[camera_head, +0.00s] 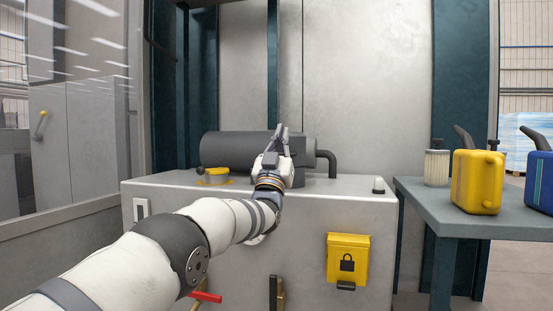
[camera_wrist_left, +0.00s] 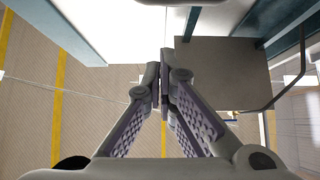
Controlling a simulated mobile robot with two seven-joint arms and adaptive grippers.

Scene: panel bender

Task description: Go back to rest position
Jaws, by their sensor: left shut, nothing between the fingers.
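My left arm reaches in from the lower left of the head view. My left gripper (camera_head: 279,140) is over the grey machine cabinet (camera_head: 225,235), in front of the dark grey cylinder (camera_head: 232,148) on its top, with its fingers pointing up. In the left wrist view the two fingers (camera_wrist_left: 162,80) meet at their tips with nothing between them. The gripper hides part of the cylinder. My right gripper is in neither view.
A yellow cap (camera_head: 216,176) sits on the cabinet top, and a yellow lock box (camera_head: 347,260) is on its front. At right, a grey table (camera_head: 430,205) holds a yellow canister (camera_head: 477,182), a blue canister (camera_head: 540,182) and a pleated filter (camera_head: 437,168).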

